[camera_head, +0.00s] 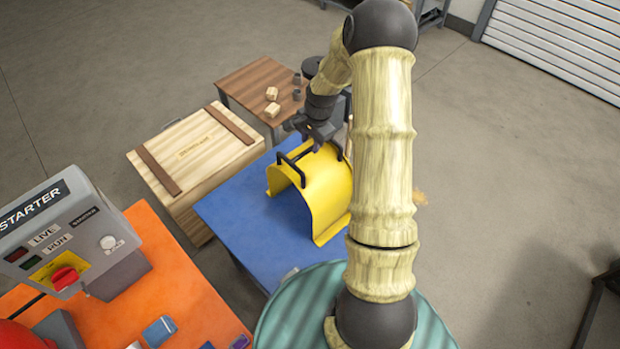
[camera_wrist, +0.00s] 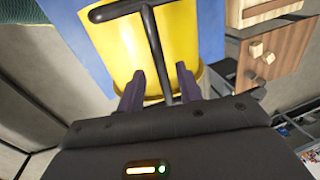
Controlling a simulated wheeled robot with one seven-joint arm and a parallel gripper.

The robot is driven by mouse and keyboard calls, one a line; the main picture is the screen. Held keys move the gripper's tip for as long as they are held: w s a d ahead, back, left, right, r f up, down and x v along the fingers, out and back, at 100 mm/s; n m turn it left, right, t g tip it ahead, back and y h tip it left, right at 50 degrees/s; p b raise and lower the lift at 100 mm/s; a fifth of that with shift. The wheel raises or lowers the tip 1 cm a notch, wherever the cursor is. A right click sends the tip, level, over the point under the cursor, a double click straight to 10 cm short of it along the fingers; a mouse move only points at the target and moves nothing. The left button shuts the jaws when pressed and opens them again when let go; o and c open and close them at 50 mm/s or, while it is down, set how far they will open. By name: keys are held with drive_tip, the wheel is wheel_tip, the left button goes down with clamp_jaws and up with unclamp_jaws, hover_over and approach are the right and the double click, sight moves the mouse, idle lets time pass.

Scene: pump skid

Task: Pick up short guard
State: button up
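The short guard is a curved yellow sheet (camera_head: 325,192) with black bar handles, standing arched on the blue tabletop (camera_head: 240,217). Its near-left handle (camera_head: 291,166) is plain to see; another dark bar at its far side is partly covered by my arm. My gripper (camera_head: 322,146) is over the guard's far upper edge. In the wrist view the yellow guard (camera_wrist: 180,42) fills the middle. My gripper's two fingers (camera_wrist: 160,72) are apart, with a black handle bar (camera_wrist: 157,45) running between them in the picture. I cannot tell whether they touch it.
A wooden crate (camera_head: 195,150) stands left of the blue table. A brown table (camera_head: 255,85) with small wooden blocks and grey pieces is behind. An orange table (camera_head: 165,265) with the starter box (camera_head: 65,235) is at the lower left. Open floor lies to the right.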

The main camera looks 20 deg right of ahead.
sight(310, 148)
drive_tip(key=shift+w+f+p, duration=0.25)
drive_tip(key=shift+f+p, duration=0.5)
drive_tip(key=shift+f, duration=0.5)
drive_tip(key=shift+w+f+p, duration=0.25)
drive_tip(key=shift+f+p, duration=0.5)
drive_tip(key=shift+f, duration=0.5)
clamp_jaws()
drive_tip(key=shift+w+r, duration=0.1)
